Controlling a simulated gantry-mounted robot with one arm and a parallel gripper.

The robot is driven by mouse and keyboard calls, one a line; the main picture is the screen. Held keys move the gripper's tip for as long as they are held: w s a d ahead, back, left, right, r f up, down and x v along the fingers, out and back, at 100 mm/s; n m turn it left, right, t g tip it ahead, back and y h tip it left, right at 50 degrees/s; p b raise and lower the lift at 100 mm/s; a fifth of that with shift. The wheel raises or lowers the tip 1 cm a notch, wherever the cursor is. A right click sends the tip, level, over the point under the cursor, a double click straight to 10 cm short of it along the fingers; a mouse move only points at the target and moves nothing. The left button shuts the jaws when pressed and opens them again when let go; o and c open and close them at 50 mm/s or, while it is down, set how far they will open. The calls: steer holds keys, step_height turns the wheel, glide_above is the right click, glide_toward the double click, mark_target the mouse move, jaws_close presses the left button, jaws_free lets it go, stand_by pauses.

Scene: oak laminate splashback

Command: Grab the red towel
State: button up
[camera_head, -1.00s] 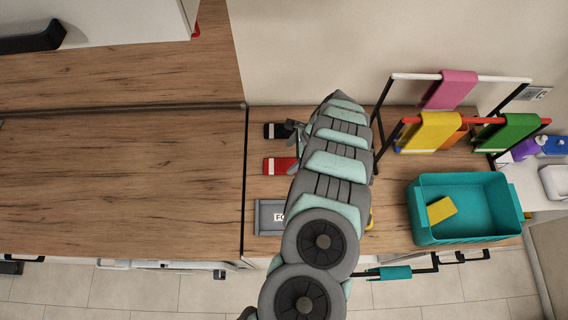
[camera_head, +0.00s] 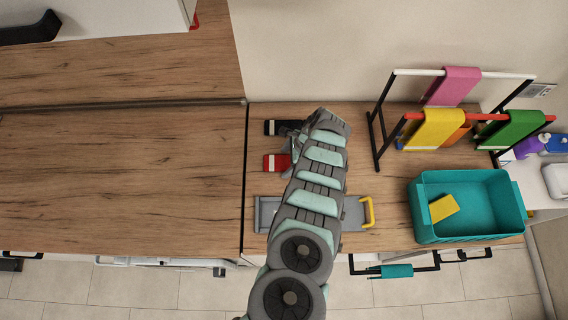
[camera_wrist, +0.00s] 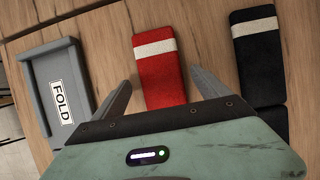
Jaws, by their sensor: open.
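The red towel (camera_wrist: 161,72), folded with a white stripe near one end, lies flat on the wooden counter. In the wrist view it sits between the two spread fingers of my gripper (camera_wrist: 165,88), with a gap on both sides. In the head view the red towel (camera_head: 272,163) shows only its left part; my arm covers the rest. My gripper (camera_head: 291,150) is open and empty there, partly hidden by my arm. I cannot tell how high the fingers are above the counter.
A black towel (camera_wrist: 257,55) lies beside the red one. A grey FOLD tray (camera_wrist: 42,70) lies on the other side. To the right stand a rack with a pink towel (camera_head: 453,86), yellow towel (camera_head: 432,130) and green towel (camera_head: 512,128), and a teal bin (camera_head: 420,208) holding a yellow sponge (camera_head: 443,208).

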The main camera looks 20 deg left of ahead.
steer(key=shift+c, duration=0.5)
steer(key=c, duration=1.5)
steer(key=shift+o, duration=0.2)
